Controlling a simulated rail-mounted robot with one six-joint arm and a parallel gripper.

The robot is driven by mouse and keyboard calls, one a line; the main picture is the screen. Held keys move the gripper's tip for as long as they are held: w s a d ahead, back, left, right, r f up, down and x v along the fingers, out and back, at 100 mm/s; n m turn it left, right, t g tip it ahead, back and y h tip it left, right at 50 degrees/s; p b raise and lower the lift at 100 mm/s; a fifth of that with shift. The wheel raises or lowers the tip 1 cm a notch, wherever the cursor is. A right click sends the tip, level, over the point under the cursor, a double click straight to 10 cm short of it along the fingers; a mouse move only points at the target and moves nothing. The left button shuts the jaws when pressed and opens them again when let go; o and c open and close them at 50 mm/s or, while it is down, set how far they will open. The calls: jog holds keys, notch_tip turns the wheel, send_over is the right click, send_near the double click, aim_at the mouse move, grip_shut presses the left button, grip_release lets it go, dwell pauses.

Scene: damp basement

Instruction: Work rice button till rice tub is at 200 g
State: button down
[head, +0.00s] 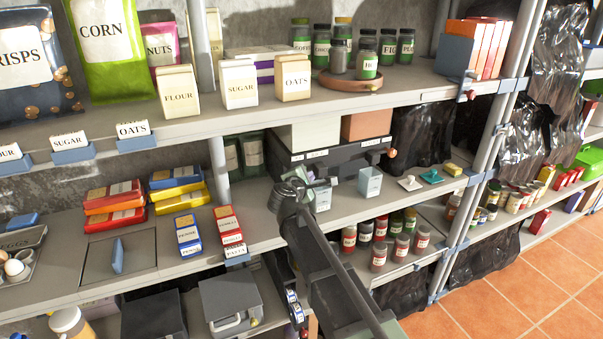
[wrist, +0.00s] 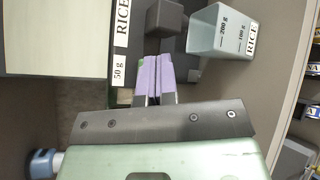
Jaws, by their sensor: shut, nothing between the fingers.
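The rice tub (wrist: 217,45) is pale blue and translucent, with 200 g and 100 g marks and a RICE label, right of my fingers in the wrist view. I cannot make out a rice level in it. The dark dispenser (head: 345,157) stands on the middle shelf; the wrist view shows its RICE label (wrist: 122,22) and 50 g label (wrist: 118,70). My gripper (wrist: 160,60) is shut and empty, its purple-padded fingers pointing at the dispenser's dark front beside the 50 g label. The button is not clearly visible, and contact cannot be told.
A dark grey block (wrist: 164,17) juts out beyond my fingertips, near the tub. Another pale blue tub (head: 370,183) stands to the right on the shelf, with a white scoop-like item (head: 409,183) and a teal one (head: 431,177) beyond. Jars (head: 379,257) fill the shelf below.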

jog(key=s+d, duration=0.1)
jog(key=s, duration=0.1)
jog(key=s+d, duration=0.1)
jog(key=s, duration=0.1)
jog(key=shift+s+d, duration=0.2)
dwell(0.4)
dwell(0.4)
jog(key=s+d+f+m+g+y, duration=0.1)
jog(key=s+d+f+m+g, duration=0.3)
jog(key=s, duration=0.5)
jog(key=s+d+f+m+g+y, duration=0.1)
jog(key=s+d+f+m+g, duration=0.4)
jog(key=s+d+m, duration=0.4)
jog(key=s+d+f+m+g+y, duration=0.2)
jog(key=s+d+f+m+g, duration=0.2)
jog(key=s+d+m, duration=0.3)
jog(key=shift+s+d+f+m+g, duration=0.15)
jog(key=shift+s+d+m+g, duration=0.1)
jog(key=shift+s+m+g, duration=0.55)
